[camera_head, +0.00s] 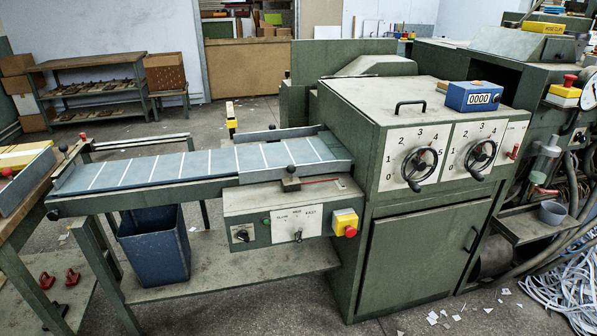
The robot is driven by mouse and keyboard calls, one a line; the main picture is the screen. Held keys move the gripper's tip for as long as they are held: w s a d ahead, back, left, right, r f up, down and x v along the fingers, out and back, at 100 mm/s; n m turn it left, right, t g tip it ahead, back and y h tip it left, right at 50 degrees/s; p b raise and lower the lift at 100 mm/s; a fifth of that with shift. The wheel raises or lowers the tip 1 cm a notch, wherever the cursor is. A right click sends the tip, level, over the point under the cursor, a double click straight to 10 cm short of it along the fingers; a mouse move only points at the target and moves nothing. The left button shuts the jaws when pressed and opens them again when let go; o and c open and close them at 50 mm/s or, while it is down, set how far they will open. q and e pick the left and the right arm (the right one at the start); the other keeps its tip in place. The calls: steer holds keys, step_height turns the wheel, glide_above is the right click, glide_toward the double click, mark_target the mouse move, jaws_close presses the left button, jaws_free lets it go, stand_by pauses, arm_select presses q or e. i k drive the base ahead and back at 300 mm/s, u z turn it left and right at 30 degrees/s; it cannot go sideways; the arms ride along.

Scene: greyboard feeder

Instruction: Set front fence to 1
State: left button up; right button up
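The feed table (170,172) is a blue-grey belt with white cross lines. A far-side metal fence (280,134) runs opposite. A dark block (291,184) and a thin red pointer (320,181) sit in front of the near fence; no numbers are readable there. A left handwheel (420,170) and a right handwheel (480,160) are on white dials numbered around 0 to 4; their exact settings are unclear. Which control bears the name front fence is not readable. Neither gripper shows.
A control box (290,215) with a yellow-and-red stop button (345,223) hangs under the table. A blue counter (474,96) reads 0000 on the green cabinet (415,240). A blue bin (154,245) stands below the belt. Paper strips (565,280) litter the right floor.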

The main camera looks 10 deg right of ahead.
mark_target(298, 175)
steer(key=u, duration=0.05)
steer(key=i, duration=1)
steer(key=u, duration=0.4)
